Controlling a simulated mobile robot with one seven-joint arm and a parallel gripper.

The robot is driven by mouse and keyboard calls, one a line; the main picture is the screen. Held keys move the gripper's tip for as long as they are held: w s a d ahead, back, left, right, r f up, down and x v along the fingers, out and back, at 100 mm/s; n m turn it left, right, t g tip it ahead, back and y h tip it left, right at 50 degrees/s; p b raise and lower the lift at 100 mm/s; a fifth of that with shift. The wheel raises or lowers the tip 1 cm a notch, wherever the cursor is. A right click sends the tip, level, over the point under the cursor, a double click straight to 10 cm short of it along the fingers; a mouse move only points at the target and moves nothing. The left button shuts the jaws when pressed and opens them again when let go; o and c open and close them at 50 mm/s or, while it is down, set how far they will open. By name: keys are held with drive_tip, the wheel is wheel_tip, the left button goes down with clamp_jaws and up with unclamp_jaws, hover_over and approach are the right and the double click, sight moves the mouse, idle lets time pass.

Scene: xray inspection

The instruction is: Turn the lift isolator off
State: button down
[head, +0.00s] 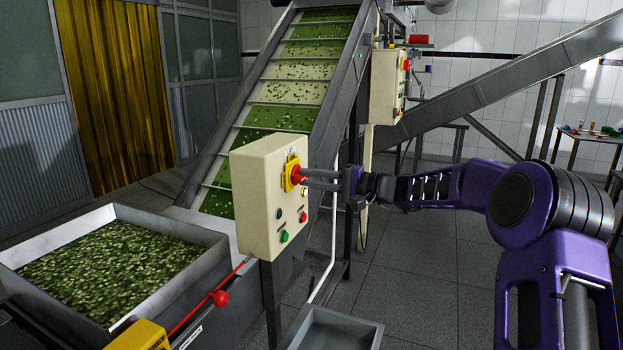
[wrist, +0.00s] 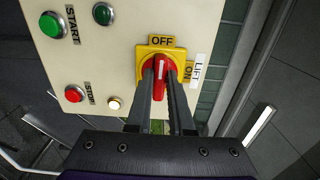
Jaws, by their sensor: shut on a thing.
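The lift isolator is a red rotary handle (wrist: 161,72) on a yellow plate (wrist: 143,53), with an OFF label (wrist: 162,41) at one edge and a LIFT label (wrist: 197,70) beside it. In the wrist view the white mark on the handle lies along the line toward OFF. In the head view the red handle (head: 297,174) sits on the side of a cream control box (head: 254,200). My gripper (head: 306,180) is shut on the handle, its fingers reaching straight in from the right. The fingers hide part of the handle and plate.
The same box has green (wrist: 52,25) and red (wrist: 74,94) buttons and a small lit lamp (wrist: 114,103). An inclined conveyor (head: 299,75) rises behind it. A hopper of green pieces (head: 203,240) stands left, a grey tray (head: 340,333) below. Open floor lies under my arm.

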idle(0.4)
drive_tip(key=c, duration=0.8)
unclamp_jaws()
drive_tip(key=shift+d, duration=0.15)
drive_tip(key=v, duration=1.7)
drive_tip(key=shift+p, duration=0.35)
